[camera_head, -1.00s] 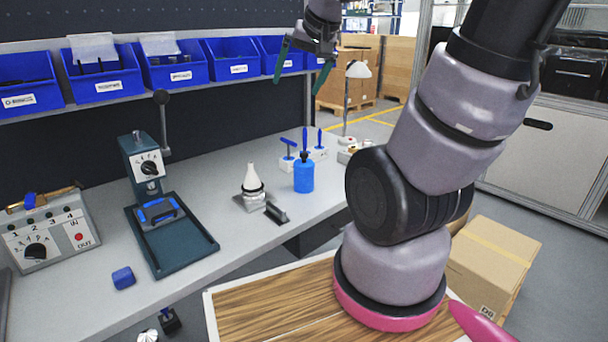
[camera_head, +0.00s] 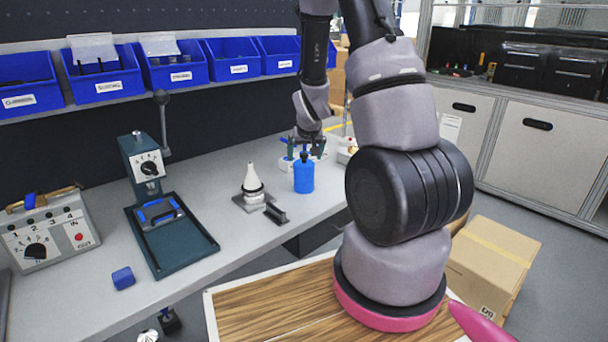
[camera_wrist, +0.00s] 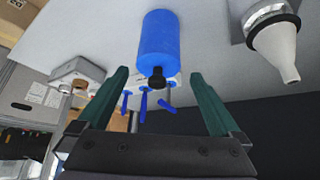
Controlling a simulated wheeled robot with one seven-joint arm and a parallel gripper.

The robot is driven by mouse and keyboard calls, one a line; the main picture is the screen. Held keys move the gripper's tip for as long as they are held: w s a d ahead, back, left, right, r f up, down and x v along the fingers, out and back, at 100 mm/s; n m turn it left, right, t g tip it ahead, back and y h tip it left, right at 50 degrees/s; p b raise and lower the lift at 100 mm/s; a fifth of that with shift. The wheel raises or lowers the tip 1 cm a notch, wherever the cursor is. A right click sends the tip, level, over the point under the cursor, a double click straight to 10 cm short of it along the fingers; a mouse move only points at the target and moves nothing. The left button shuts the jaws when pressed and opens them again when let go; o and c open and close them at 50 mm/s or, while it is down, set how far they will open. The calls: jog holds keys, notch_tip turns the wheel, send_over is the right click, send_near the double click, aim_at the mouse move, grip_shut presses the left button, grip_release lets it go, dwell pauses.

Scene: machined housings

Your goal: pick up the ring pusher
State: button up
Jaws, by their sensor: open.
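A blue cylinder with a black knob on top, which I take for the ring pusher (camera_head: 304,176), stands upright on the bench. In the wrist view the ring pusher (camera_wrist: 159,42) appears inverted, between and beyond the two green fingertips. My gripper (camera_head: 304,148) is low over the bench, just behind the ring pusher's top in the head view. In the wrist view my gripper (camera_wrist: 159,75) is open with its fingers wide apart and nothing held. Whether the fingers reach around the knob cannot be told.
A white cone (camera_head: 252,178) with a black ring stands left of the pusher, near a small black block (camera_head: 276,213). Blue-handled tools (camera_head: 286,160) stand close behind the pusher. A press (camera_head: 146,166) is further left. Blue bins (camera_head: 176,68) hang above.

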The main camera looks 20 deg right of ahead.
aim_at(305, 164)
jog(key=x, duration=0.9)
jog(key=shift+d+f, duration=0.1)
jog(key=shift+d, duration=0.05)
